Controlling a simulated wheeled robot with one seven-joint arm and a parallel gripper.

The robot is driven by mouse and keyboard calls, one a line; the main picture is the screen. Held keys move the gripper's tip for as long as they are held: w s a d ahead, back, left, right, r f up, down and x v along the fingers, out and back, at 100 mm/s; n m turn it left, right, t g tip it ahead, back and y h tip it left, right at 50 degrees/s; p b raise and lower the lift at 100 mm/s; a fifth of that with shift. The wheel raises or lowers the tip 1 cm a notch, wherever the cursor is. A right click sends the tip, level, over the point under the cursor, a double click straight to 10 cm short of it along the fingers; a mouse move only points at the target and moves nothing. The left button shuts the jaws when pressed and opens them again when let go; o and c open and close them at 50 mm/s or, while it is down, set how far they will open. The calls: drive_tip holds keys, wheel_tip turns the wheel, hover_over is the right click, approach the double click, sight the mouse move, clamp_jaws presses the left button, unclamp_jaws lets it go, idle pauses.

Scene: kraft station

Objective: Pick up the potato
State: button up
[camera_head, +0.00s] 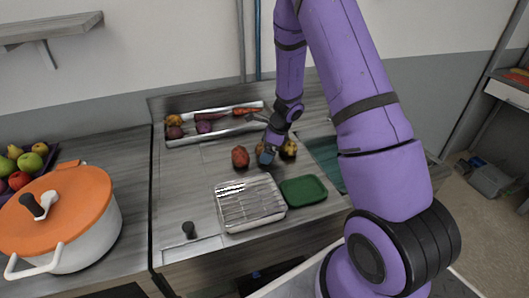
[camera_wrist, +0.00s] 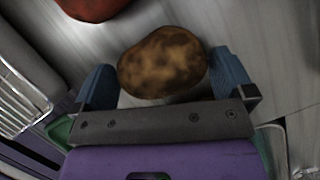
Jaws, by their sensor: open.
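The potato (camera_wrist: 162,62) is brown and mottled and lies on the grey worktop in the wrist view. My gripper (camera_wrist: 165,80) is open, with one blue finger on each side of the potato. The right finger is very close to it; I cannot tell whether it touches. The near edge of the potato is close to the gripper's grey palm bar. In the head view my gripper (camera_head: 267,154) is low over the worktop and mostly hides what is between its fingers.
A reddish round item (camera_head: 240,157) lies left of my gripper, and a yellow-brown one (camera_head: 289,149) lies right. A wire-rack tray (camera_head: 222,190) and green tray (camera_head: 303,190) are in front. A vegetable tray (camera_head: 180,141) is behind. An orange-lidded pot (camera_head: 75,205) stands left.

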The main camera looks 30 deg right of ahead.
drive_tip(key=shift+a+f, duration=0.1)
drive_tip(key=shift+f, duration=0.25)
drive_tip(key=shift+c, duration=0.2)
drive_tip(key=c, duration=0.6)
drive_tip(key=shift+w+r, duration=0.1)
